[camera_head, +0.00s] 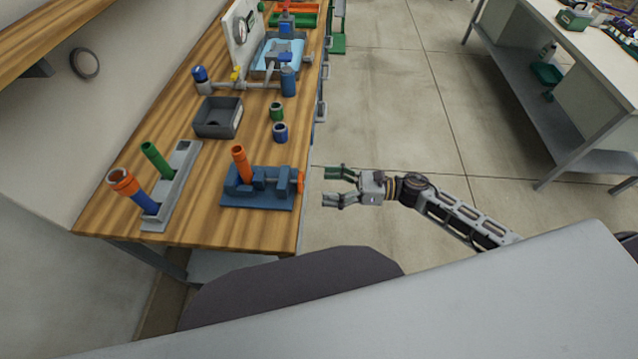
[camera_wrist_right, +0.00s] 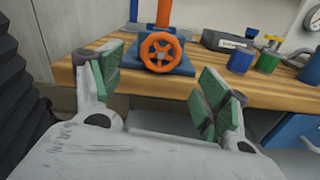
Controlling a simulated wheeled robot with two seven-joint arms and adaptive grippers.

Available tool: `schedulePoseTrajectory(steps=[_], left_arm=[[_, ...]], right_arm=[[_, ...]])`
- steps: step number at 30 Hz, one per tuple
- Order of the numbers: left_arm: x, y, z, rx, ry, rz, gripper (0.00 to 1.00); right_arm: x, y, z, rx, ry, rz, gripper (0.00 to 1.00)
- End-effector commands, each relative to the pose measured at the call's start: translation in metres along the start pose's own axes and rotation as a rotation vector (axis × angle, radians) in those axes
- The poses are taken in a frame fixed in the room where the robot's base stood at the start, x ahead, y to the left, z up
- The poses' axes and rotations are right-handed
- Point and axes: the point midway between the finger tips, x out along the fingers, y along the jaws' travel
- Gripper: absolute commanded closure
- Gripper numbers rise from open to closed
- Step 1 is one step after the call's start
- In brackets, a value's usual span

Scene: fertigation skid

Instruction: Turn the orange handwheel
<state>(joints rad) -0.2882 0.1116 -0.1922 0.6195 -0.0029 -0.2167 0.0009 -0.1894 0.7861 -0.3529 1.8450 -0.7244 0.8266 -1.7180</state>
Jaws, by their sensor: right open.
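The orange handwheel (camera_head: 301,181) sits on the right end of a blue vise (camera_head: 258,197) at the bench's edge. In the right wrist view the handwheel (camera_wrist_right: 161,52) faces me, a spoked ring, ahead of and between the open fingers. An orange tube (camera_head: 241,163) stands upright in the vise; its lower part also shows in the wrist view (camera_wrist_right: 163,13). My right gripper (camera_head: 334,185) is open and empty, just right of the handwheel and apart from it, with green pads on its fingers. My left gripper is not in view.
Floor (camera_head: 400,120) right of the bench is clear. A second table (camera_head: 560,60) stands far right.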

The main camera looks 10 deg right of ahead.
Motion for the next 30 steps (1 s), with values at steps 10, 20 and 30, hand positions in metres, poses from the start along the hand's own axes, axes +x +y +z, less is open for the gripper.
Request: schedulePoseTrajectory(steps=[10, 20, 30], left_arm=[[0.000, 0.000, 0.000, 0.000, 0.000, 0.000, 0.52], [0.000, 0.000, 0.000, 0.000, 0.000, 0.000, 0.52], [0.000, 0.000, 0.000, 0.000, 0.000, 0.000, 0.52]], right_arm=[[-0.039, 0.000, -0.001, 0.001, 0.001, -0.001, 0.25], [-0.056, 0.000, 0.000, 0.000, 0.000, 0.000, 0.25], [-0.056, 0.000, 0.000, 0.000, 0.000, 0.000, 0.25]])
